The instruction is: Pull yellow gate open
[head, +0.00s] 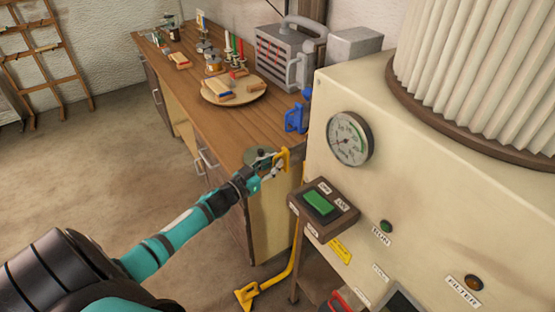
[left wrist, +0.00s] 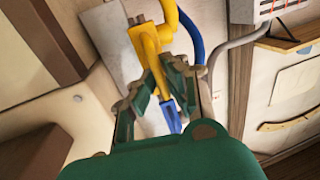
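The yellow gate (head: 283,160) sits low at the far side of the cream machine, beside the end of the wooden bench. In the left wrist view its yellow handle and pipe (left wrist: 150,40) come down from the top. My left gripper (head: 273,170) is at the yellow gate. In the left wrist view its fingers (left wrist: 163,75) lean inward, one on each side of the yellow handle's lower end, and look closed on it. The exact contact is partly hidden. My right gripper is not in view.
A blue gate (head: 295,118) is just above the yellow one. The cream machine (head: 420,200) with its gauge (head: 350,138) and switch box (head: 322,208) stands close on the right. The bench (head: 225,125) holds tools and a round board (head: 233,90). Floor is clear on the left.

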